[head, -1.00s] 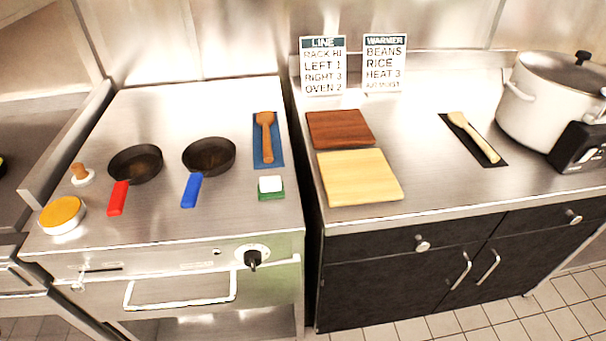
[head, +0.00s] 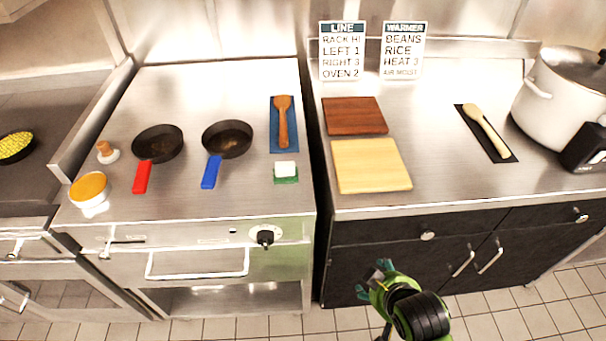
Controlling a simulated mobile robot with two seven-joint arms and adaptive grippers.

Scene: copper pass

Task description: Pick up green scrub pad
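The green scrub pad (head: 286,180) lies on the steel top at the front right of the left counter, with a white block or layer on top of it. It is just in front of the blue mat (head: 274,140) that holds a wooden spatula (head: 283,115). My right gripper (head: 373,278) is low at the bottom of the head view, in front of the dark cabinet and below counter height. Its teal fingertips look apart, with nothing between them. It is well away from the pad. My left gripper is not in view.
Two pans with a red handle (head: 142,178) and a blue handle (head: 211,172) stand left of the pad. A yellow-topped tub (head: 90,188) is at the front left.

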